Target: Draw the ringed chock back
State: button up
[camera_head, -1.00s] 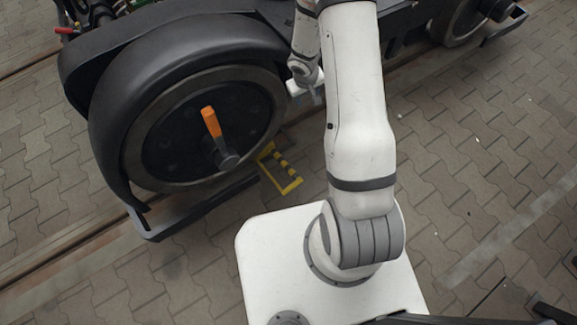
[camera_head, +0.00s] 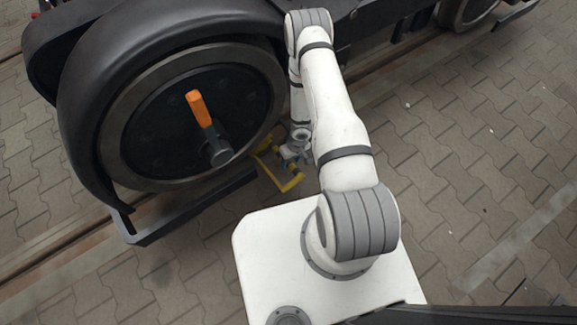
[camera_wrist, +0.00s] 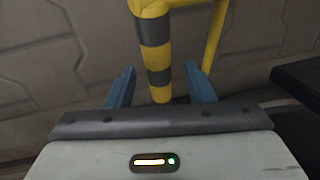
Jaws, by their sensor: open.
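The chock shows as a yellow frame (camera_head: 283,181) with a black-banded bar, low on the ground beside the wheel (camera_head: 195,115). In the wrist view its yellow and black striped bar (camera_wrist: 155,50) stands between the two blue fingers of my gripper (camera_wrist: 160,88). The fingers are open, with a gap on each side of the bar. A second plain yellow bar (camera_wrist: 215,35) rises behind the right finger. In the head view my gripper (camera_head: 290,158) is down at the chock and partly covers it. The chock's body toward the wheel is hidden.
The wheel carries an orange-handled lever (camera_head: 199,108). A dark fender (camera_head: 85,120) curves around it, and a low dark bar (camera_head: 190,207) runs along its foot. Rails (camera_head: 60,245) pass beneath. The paving (camera_head: 480,160) to the right is mostly clear.

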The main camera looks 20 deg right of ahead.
aim_at(290, 162)
jog(key=shift+a+f+b, duration=0.15)
jog(key=shift+f+b, duration=0.1)
jog(key=shift+f, duration=0.6)
jog(key=shift+a+f+b, duration=0.1)
jog(key=shift+f+b, duration=0.1)
jog(key=shift+f, duration=0.6)
grip_shut()
